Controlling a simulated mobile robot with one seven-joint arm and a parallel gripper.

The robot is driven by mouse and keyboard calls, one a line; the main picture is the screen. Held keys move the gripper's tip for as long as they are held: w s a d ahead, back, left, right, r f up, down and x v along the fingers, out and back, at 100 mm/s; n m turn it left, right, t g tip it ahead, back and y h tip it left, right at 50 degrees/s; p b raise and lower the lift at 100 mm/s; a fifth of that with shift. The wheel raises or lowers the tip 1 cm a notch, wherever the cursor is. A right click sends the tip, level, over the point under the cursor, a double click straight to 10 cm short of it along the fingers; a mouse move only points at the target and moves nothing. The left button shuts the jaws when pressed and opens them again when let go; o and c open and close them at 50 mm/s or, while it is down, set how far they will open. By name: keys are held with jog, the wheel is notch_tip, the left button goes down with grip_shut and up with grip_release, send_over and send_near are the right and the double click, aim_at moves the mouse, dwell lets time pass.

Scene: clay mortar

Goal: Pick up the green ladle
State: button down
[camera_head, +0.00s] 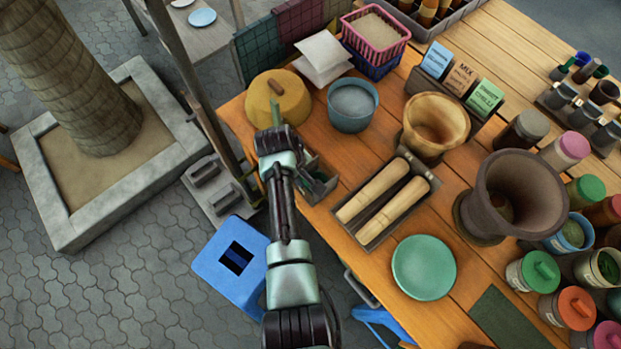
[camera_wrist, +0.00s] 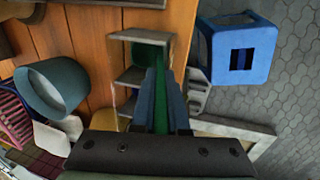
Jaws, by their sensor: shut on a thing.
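The green ladle stands between my gripper's fingers in the wrist view, its long handle (camera_wrist: 160,95) running along them. Its rounded green end (camera_wrist: 150,54) lies in a grey compartmented holder (camera_wrist: 130,76) at the table's edge. My gripper (camera_wrist: 162,88) is shut on the handle. My arm hides part of the holder there.
A yellow lidded pot (camera_head: 283,100) is just beyond my gripper, with a blue-grey bowl (camera_head: 352,104) to its right. A tray with two wooden rollers (camera_head: 383,200) and a green plate (camera_head: 424,267) lie nearer. A blue stool (camera_head: 232,260) stands on the floor at left.

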jog(key=shift+r, duration=0.1)
dwell(0.8)
jog(key=v, duration=0.3)
jog(key=w+d+v, duration=0.1)
jog(key=v, duration=0.5)
jog(key=shift+w+d+r+b, duration=0.1)
jog(key=shift+d+r+b, duration=0.25)
jog(key=shift+r, duration=0.25)
dwell(1.2)
